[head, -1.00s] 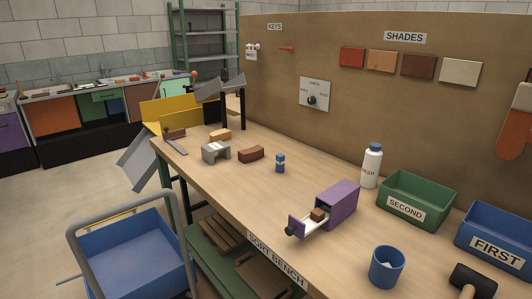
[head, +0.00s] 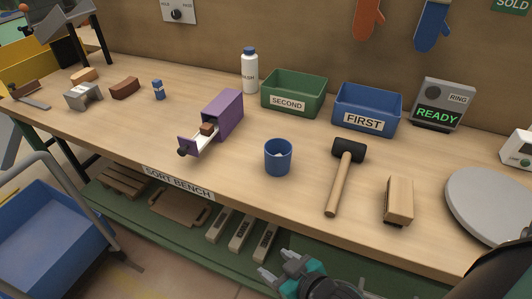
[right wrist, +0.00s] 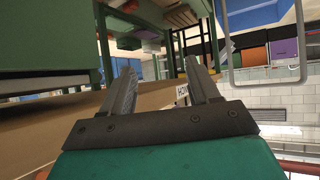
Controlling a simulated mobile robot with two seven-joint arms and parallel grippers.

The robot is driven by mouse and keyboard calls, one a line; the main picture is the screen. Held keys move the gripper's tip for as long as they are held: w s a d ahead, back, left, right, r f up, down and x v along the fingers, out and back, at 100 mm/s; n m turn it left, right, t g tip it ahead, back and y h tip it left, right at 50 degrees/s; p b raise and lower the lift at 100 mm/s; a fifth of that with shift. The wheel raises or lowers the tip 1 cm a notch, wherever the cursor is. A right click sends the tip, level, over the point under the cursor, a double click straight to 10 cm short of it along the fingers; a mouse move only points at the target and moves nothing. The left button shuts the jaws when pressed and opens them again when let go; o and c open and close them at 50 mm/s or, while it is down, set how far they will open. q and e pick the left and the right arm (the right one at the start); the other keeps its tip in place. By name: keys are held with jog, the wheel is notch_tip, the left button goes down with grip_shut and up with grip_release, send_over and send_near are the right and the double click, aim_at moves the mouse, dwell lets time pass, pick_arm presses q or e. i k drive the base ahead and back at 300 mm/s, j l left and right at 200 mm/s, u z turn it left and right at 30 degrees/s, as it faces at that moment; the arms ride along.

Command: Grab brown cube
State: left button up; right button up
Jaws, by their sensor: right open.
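The brown cube (head: 208,129) sits in the pulled-out drawer of a purple box (head: 222,113) on the bench, in the head view. The drawer's front panel (head: 188,146) with a dark knob faces the front left. My right gripper (head: 271,270) is low in front of the bench, below its top and well apart from the cube. In the right wrist view its two fingers (right wrist: 163,88) are spread with nothing between them. My left gripper is not in view.
Green SECOND (head: 294,92) and blue FIRST (head: 367,107) bins and a white bottle (head: 249,72) are behind. The bench's front edge lies between gripper and cube.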

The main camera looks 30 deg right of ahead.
aim_at(206, 129)
jog(key=i+j, duration=0.65)
jog(key=j, duration=0.2)
jog(key=z, duration=0.05)
